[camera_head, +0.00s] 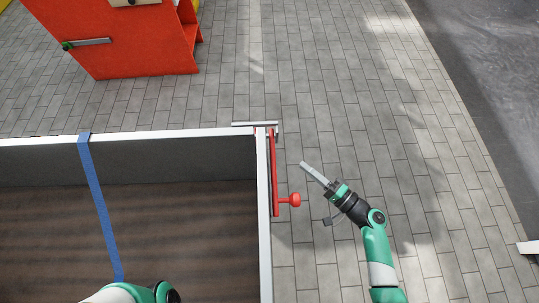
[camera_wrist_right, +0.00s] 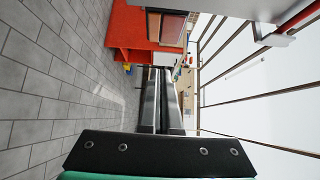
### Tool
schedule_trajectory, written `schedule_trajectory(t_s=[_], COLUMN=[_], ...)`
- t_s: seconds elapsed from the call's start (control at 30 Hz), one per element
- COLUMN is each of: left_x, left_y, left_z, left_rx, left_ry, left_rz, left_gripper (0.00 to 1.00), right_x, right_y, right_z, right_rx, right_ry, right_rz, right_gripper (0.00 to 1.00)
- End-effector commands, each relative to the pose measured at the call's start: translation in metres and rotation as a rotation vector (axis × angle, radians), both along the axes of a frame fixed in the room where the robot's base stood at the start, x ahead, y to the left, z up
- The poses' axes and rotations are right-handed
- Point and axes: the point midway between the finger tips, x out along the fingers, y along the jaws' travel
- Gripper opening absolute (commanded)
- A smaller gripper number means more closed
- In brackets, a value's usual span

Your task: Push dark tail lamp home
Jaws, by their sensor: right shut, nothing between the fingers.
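I cannot pick out a dark tail lamp in either view. The white-rimmed cargo bed (camera_head: 264,230) fills the lower left of the head view. A red upright bar (camera_head: 274,165) with a red round knob (camera_head: 295,200) is on its right outer side. My right gripper (camera_head: 304,165) is shut and empty, to the right of the bar and apart from it, pointing up and left. Its two fingers lie together in the right wrist view (camera_wrist_right: 160,70). My left arm shows only in part at the bottom of the head view; its gripper is out of frame.
A blue strap (camera_head: 100,205) crosses the bed. A red cabinet (camera_head: 130,45) with a grey handle stands at the upper left, and also shows in the wrist view (camera_wrist_right: 145,35). The grey paved floor (camera_head: 350,90) right of the bed is clear.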

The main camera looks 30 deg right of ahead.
Motion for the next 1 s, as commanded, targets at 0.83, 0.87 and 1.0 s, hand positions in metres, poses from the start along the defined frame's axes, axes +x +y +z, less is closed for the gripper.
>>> schedule_trajectory(t_s=[0.83,0.87,1.0], left_x=[0.0,0.0,0.0], left_y=[0.0,0.0,0.0], left_z=[-0.031,-0.031,-0.032], left_rx=[0.0,0.0,0.0], left_ry=[0.0,0.0,0.0], left_rz=[0.0,0.0,0.0], left_gripper=[0.71,0.71,0.71], right_x=[0.106,0.107,0.111], right_y=[0.06,0.063,0.07], right_z=[0.002,0.002,0.003], right_rx=[-0.002,-0.002,-0.002], right_ry=[-0.002,-0.002,-0.001], right_rz=[0.006,0.004,0.002], right_gripper=[0.0,0.0,0.0])
